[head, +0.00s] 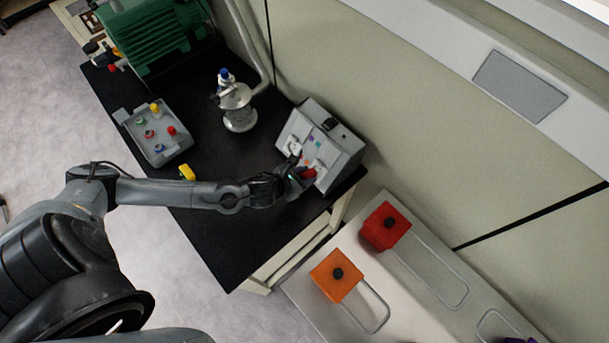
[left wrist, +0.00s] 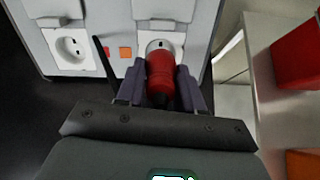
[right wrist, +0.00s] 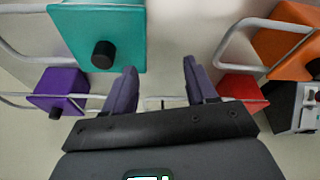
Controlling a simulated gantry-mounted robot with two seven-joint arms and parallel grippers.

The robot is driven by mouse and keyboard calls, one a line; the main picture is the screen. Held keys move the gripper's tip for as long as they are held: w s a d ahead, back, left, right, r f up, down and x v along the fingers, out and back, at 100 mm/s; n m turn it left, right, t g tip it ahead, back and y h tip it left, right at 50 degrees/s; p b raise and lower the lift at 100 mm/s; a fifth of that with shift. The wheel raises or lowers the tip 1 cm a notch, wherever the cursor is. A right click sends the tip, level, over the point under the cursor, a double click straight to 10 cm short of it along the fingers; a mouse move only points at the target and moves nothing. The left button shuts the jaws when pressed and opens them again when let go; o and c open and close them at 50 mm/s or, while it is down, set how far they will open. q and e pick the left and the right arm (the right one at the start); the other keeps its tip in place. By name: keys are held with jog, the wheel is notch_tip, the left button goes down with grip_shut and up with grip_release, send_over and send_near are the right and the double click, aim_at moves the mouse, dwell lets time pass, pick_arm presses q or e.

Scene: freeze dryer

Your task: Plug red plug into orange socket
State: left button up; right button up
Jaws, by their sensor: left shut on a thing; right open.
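My left gripper (head: 296,177) is shut on the red plug (left wrist: 160,75); the plug also shows in the head view (head: 308,174). Another white socket (left wrist: 70,47) with two holes shows to the left, beside a red-orange mark (left wrist: 106,51). My right gripper (right wrist: 160,88) is open and empty, away from the table.
A grey tray (head: 172,155) with several small coloured pieces and a yellow piece (head: 187,172) are on the black table. A metal vessel (head: 238,107) stands behind. Orange (head: 336,276) and red (head: 385,226) boxes with black knobs are at the right.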

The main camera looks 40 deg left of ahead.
pick_arm(q)
jog(key=shift+w+f, duration=0.15)
jog(key=shift+w, duration=0.05)
jog(key=shift+w+f+b, duration=0.25)
jog(key=shift+w+b, duration=0.05)
jog(key=shift+b, duration=0.1)
jog(key=shift+w, duration=0.1)
dwell(0.6)
jog(key=shift+f, duration=0.1)
dwell(0.6)
jog(key=shift+w+d+f+b, duration=0.1)
jog(key=shift+w+f+b, duration=0.2)
jog(key=shift+w+b, duration=0.1)
dwell(0.4)
jog(key=shift+w+f, duration=0.2)
jog(key=shift+w, duration=0.05)
dwell(0.4)
jog(key=shift+f, duration=0.1)
